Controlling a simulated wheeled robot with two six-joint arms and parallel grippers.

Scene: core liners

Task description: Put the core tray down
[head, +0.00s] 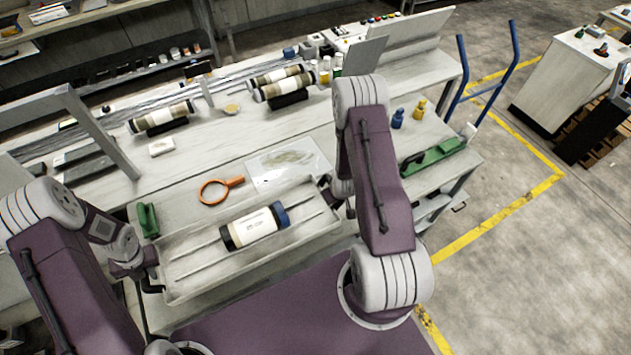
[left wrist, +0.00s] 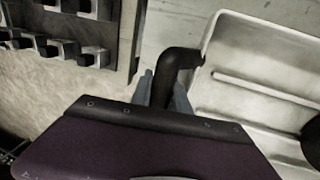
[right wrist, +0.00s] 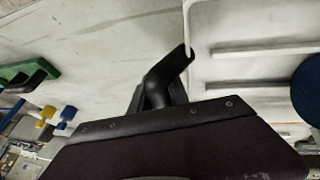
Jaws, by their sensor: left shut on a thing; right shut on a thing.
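The core tray (head: 190,270) is a pale, shallow, ribbed tray at the front of the workbench, and it also shows in the left wrist view (left wrist: 265,65) and the right wrist view (right wrist: 250,75). A white-labelled core liner (head: 254,227) with a dark cap and a blue cap lies in it. My left gripper (head: 148,280) is shut on the tray's black left handle (left wrist: 178,62). My right gripper (head: 335,203) is shut on the black right handle (right wrist: 166,75), partly hidden by my arm. I cannot tell whether the tray's underside touches the bench.
An orange ring-shaped tool (head: 216,190) and a clear sheet (head: 288,163) lie just behind the tray. A green tool (head: 148,220) is close to its left end, and another green tool (head: 432,156) is at right. Capped cores (head: 162,117) rest on black stands farther back.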

